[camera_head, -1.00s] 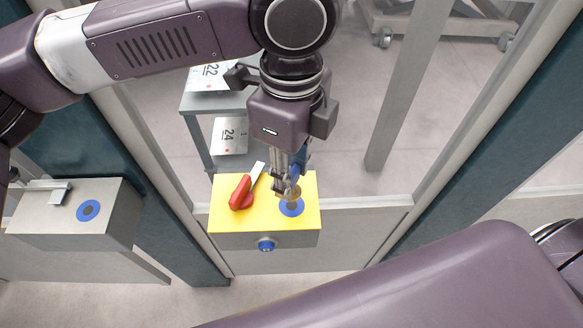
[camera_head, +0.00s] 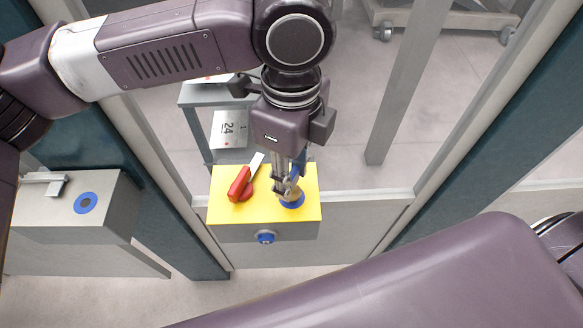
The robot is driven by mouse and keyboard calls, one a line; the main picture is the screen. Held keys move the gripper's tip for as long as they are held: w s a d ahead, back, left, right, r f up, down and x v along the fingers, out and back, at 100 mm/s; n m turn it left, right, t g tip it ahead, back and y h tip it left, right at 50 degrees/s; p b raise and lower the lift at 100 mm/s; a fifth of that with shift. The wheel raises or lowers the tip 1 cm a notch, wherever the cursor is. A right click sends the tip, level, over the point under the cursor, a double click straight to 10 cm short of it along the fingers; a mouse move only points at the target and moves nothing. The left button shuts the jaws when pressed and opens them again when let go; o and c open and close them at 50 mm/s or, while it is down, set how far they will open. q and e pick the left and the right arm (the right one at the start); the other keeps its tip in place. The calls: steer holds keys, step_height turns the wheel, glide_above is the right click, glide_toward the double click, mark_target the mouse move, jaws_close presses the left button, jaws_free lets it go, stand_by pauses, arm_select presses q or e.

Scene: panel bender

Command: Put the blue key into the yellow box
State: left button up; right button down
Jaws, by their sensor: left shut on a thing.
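The yellow box (camera_head: 232,211) has a yellow top with a red switch handle (camera_head: 239,184) on its left and a blue ring (camera_head: 292,205) on its right. My left gripper (camera_head: 287,191) points down over the blue ring. It is shut on the blue key (camera_head: 299,163), whose blue part shows only in small bits between and behind the fingers. A brownish round part sits at the fingertips, just above or at the ring. I cannot tell whether the key is in the opening. My right gripper is not in view.
A grey box (camera_head: 62,212) with another blue ring (camera_head: 86,203) stands at left. A blue button (camera_head: 266,237) is on the yellow box's front. Grey posts (camera_head: 408,85) and a small table (camera_head: 213,97) stand behind.

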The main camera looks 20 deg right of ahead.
arm_select(q)
steer(key=shift+f, duration=0.65)
steer(key=o, duration=1.2)
steer(key=shift+o, duration=0.2)
step_height(320, 180, up, 12)
